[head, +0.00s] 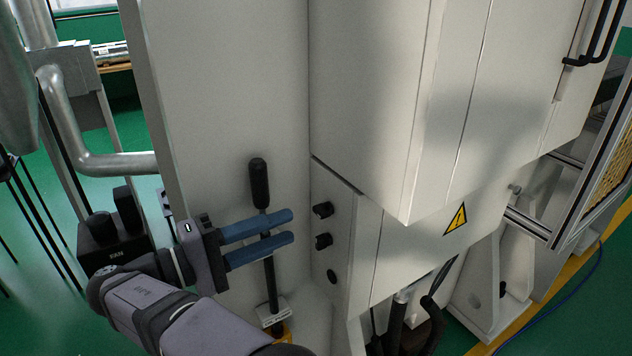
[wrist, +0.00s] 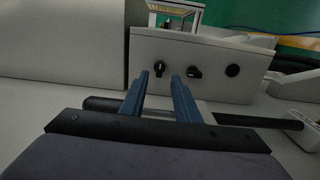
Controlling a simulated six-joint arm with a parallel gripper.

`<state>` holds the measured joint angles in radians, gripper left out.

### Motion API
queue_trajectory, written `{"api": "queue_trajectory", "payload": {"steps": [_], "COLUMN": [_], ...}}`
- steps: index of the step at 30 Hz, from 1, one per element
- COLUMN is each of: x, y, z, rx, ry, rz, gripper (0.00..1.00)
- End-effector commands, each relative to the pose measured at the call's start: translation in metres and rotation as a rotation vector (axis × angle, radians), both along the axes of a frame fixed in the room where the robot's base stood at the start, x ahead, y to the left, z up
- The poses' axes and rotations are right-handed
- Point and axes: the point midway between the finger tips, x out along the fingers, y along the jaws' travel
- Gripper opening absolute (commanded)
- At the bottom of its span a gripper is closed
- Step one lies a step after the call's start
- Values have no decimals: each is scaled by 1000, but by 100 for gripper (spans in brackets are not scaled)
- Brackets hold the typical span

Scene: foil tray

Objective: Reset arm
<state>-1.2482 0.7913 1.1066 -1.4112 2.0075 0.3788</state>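My gripper (head: 292,227) has two blue fingers, held apart with a gap between them. It is beside the white machine, near a small side panel. In the wrist view the fingers (wrist: 167,78) point toward that panel, with nothing seen held between them. An upright lever with a black handle (head: 259,185) stands by the machine wall, and the fingers cross in front of its shaft. In the wrist view the lever (wrist: 103,104) runs sideways behind the fingers. I cannot tell whether they touch it.
The side panel (head: 345,268) carries black knobs (head: 322,210), also seen in the wrist view (wrist: 194,72). A white cabinet (head: 375,90) overhangs it. A black box (head: 112,243) is at the left, near metal pipes (head: 115,163). A framed guard (head: 585,185) is at the right.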

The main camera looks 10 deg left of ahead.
Motion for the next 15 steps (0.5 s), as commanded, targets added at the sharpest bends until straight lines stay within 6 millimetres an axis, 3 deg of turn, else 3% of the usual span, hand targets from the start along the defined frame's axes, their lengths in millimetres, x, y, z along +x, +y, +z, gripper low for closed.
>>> {"api": "queue_trajectory", "payload": {"steps": [5,10,15], "x": [5,8,-6], "y": [-15,-54,-101], "z": [-7,-33,-70], "rx": [-3,5,70], "ry": [89,354,718], "rz": [-35,-125,-222], "gripper": [29,29,29]}}
